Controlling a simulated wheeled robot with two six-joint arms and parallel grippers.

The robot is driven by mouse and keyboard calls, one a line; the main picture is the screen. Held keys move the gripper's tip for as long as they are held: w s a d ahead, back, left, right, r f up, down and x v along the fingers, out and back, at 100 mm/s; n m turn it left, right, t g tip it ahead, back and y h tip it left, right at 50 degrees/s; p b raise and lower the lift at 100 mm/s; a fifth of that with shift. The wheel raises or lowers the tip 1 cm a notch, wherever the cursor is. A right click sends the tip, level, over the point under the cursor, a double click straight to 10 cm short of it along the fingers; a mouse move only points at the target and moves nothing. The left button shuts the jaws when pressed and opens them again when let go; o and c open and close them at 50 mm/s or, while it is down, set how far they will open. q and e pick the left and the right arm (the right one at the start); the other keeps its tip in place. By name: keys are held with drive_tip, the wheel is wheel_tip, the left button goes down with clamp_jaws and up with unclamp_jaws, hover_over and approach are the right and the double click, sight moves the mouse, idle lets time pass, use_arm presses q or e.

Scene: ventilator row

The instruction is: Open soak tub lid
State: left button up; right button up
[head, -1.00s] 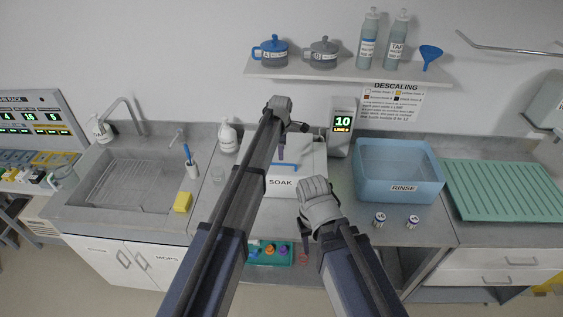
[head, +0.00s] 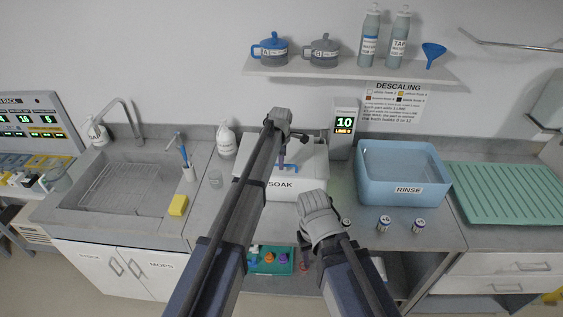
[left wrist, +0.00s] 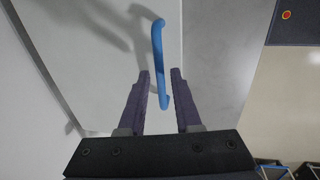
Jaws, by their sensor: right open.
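The white soak tub (head: 308,190), labelled SOAK, stands on the counter in the middle of the head view. Its pale lid (head: 309,158) lies flat on top and looks shut. A blue bar handle (head: 290,168) is on the lid, partly hidden by my left arm. In the left wrist view, the blue handle (left wrist: 158,50) extends away from my open left gripper (left wrist: 161,75), with its near end between the fingers; contact cannot be told. In the head view, my left gripper (head: 281,158) hangs over the handle. My right gripper (head: 304,243) is open, low in front of the tub.
A display unit (head: 345,128) reading 10 stands behind the tub's right side. A blue RINSE tub (head: 400,190) is to the right, with small labelled jars (head: 384,224) before it. A sink (head: 125,185) and yellow sponge (head: 178,205) are left. A shelf (head: 345,72) hangs above.

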use_arm(q)
clamp_jaws()
idle(1.1)
